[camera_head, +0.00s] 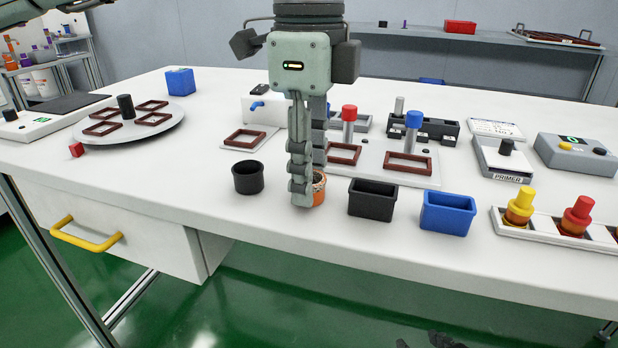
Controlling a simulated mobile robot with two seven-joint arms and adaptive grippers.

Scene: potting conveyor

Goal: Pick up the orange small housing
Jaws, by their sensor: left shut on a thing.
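The orange small housing (320,189) is a small round cup near the front edge of the white table, between a black round cup and a black rectangular housing. My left gripper (306,190) points straight down and is shut on it. The near finger covers the housing's left part, so only its right side and part of its rim show. The housing looks to be at table level; I cannot tell if it touches the table. A dark shape at the bottom edge seems to be the tip of my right gripper (440,341); its jaws cannot be made out.
The black round cup (248,178), black rectangular housing (372,199) and blue housing (447,213) stand close by. Fixtures with red (349,113) and blue (413,119) knobs stand behind. A tray (544,227) with yellow and red-topped parts is at right, a turntable (172,118) at left.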

